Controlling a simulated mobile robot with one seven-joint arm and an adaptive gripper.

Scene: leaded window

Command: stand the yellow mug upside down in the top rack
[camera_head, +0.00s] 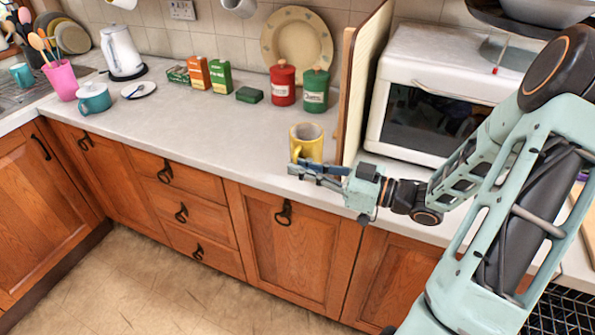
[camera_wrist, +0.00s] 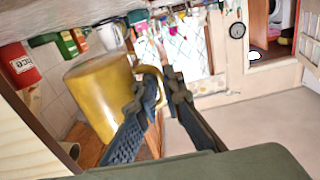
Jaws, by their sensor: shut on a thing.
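The yellow mug (camera_head: 308,142) is upright near the front edge of the counter, with its open top showing in the head view. I cannot tell whether its base touches the counter. My gripper (camera_head: 300,170) reaches in from the right, in front of the mug. In the wrist view the mug (camera_wrist: 98,95) is large at the left, and its handle (camera_wrist: 152,71) lies between the fingers of my gripper (camera_wrist: 160,86), which is shut on it. I cannot make out the top rack for certain in either view.
A wooden panel (camera_head: 357,80) stands upright just right of the mug, with a white microwave (camera_head: 440,90) beyond it. Red (camera_head: 283,85) and green (camera_head: 315,92) canisters stand behind. The counter left of the mug is clear. A dark grid (camera_head: 545,308) shows at the lower right.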

